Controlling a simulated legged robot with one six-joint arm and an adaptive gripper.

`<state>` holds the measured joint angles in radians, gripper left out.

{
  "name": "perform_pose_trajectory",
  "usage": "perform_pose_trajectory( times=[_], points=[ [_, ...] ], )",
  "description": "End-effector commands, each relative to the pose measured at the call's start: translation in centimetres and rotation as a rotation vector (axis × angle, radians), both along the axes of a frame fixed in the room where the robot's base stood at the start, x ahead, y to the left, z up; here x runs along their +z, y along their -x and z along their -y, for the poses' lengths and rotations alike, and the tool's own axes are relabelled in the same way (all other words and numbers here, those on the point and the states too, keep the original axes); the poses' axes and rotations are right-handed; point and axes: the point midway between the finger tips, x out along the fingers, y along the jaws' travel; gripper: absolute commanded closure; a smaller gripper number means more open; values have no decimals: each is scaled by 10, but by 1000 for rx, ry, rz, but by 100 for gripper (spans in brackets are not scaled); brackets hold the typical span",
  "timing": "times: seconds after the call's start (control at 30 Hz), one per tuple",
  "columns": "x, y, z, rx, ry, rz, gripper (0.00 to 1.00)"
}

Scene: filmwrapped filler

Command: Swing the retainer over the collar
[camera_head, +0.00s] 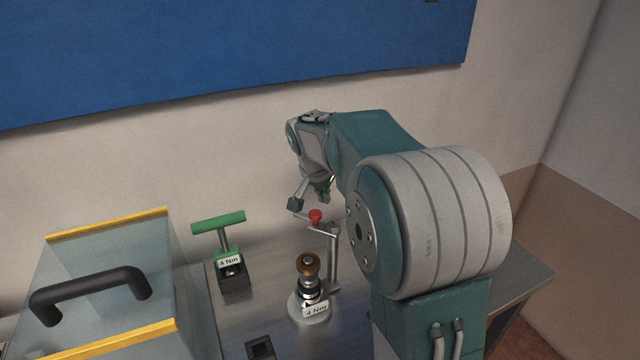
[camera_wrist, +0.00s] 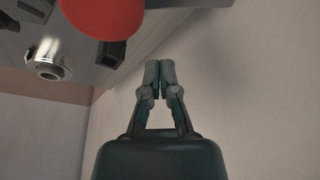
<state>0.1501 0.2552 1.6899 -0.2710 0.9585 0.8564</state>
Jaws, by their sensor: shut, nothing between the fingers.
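The retainer (camera_head: 333,257) is a thin bent metal arm on an upright post with a red knob (camera_head: 315,216) on its upper part. The collar (camera_head: 310,291) is a stepped metal fitting with a brass cap on a round base, just left of the post. The retainer's upper arm stands above and behind it. My gripper (camera_wrist: 159,78) is shut and empty in the wrist view. The red knob shows large there (camera_wrist: 104,14), above and left of the fingertips and apart from them. In the head view my gripper is close behind the knob, and contact cannot be told.
A green T-handle tool (camera_head: 219,222) stands in a dark block left of the collar. A glass-sided box (camera_head: 105,285) with yellow edges and a black handle fills the left. A small dark block (camera_head: 260,347) sits in front. The wall is close behind.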

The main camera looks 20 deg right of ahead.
Motion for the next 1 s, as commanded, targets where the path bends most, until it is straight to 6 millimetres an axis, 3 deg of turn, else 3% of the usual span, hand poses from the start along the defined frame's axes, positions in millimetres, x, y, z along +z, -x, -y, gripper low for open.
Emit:
perform_pose_trajectory(
  times=[0.1,0.4,1.0],
  points=[
    [-18,-1,2,2,1,-1,100],
    [-15,21,-25,1,0,1,100],
    [-16,23,-28,33,1,1,100]
  ],
)
